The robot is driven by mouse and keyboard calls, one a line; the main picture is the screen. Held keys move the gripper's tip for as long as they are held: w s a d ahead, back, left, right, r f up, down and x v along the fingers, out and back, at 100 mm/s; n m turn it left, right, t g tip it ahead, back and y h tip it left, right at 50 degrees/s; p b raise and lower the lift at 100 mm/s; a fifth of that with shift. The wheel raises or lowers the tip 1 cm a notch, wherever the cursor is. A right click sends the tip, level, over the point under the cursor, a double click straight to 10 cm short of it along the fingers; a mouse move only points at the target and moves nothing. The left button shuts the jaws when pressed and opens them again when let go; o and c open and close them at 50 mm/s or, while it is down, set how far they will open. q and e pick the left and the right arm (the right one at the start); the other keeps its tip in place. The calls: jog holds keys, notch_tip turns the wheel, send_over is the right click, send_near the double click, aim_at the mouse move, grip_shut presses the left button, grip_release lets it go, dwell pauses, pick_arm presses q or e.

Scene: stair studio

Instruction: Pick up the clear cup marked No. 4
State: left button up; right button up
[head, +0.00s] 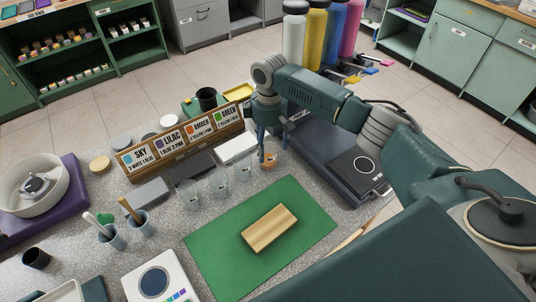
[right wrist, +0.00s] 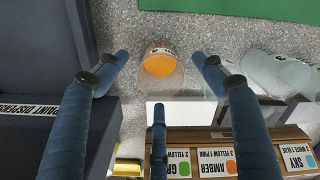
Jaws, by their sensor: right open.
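A clear cup with orange contents (head: 268,159) stands on the speckled counter at the right end of a row of clear cups. It also shows in the right wrist view (right wrist: 160,66), with a small label whose number I cannot read for certain. My right gripper (head: 271,139) is open and empty above this cup, fingers pointing down. In the right wrist view its fingertips (right wrist: 160,78) are spread on either side of the cup, with a gap to each. My left gripper is not in view.
Other clear cups (head: 219,181) stand to the left. The wooden recipe board (head: 188,139) with colour cards is behind them. A dark paint dispenser base (head: 335,150) is at the right. A green mat (head: 205,245) with a wood block (head: 269,227) lies in front.

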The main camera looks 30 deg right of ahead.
jog(key=shift+f, duration=1.1)
jog(key=c, duration=1.3)
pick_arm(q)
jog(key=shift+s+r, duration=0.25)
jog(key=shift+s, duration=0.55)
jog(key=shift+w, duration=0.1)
